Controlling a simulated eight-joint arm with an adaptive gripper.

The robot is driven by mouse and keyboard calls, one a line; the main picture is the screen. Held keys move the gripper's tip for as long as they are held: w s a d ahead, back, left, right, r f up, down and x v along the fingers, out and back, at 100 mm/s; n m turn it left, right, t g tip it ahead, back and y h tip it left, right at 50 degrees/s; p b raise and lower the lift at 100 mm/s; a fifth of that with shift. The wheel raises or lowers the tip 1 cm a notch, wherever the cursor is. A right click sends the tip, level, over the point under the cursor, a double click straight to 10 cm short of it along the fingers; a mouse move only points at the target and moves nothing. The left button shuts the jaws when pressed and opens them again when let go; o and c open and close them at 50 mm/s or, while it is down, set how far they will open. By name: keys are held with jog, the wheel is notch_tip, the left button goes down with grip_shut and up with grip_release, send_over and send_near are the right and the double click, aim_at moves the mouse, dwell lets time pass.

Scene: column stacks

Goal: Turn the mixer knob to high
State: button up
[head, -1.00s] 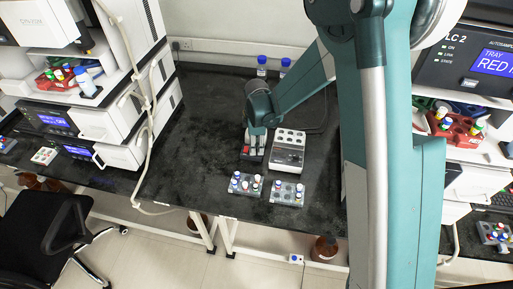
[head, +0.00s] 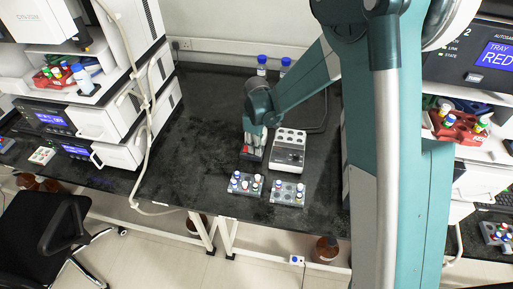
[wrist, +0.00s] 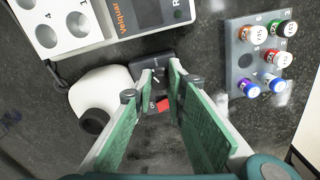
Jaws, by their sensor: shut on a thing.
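The mixer (wrist: 100,84) has a pale rounded body with a black cup on it and a dark front panel carrying a red switch (wrist: 162,104). In the head view the mixer (head: 246,154) stands mostly hidden under my gripper (head: 255,136). The small dark knob (wrist: 158,77) sits on the panel beyond the red switch, partly covered by the fingertips. My gripper (wrist: 161,75) comes down over the panel with its green-padded fingers either side of the knob, shut on it. The knob's setting cannot be read.
A white block with wells and a display (head: 288,150) stands close to the right of the mixer. Two vial racks, left (head: 246,184) and right (head: 287,193), lie in front near the bench edge. Blue-capped bottles (head: 262,66) stand behind. The bench to the left is clear.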

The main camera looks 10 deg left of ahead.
dwell(0.4)
jog(key=o, duration=0.9)
jog(key=shift+r, duration=0.2)
jog(key=shift+r, duration=5.85)
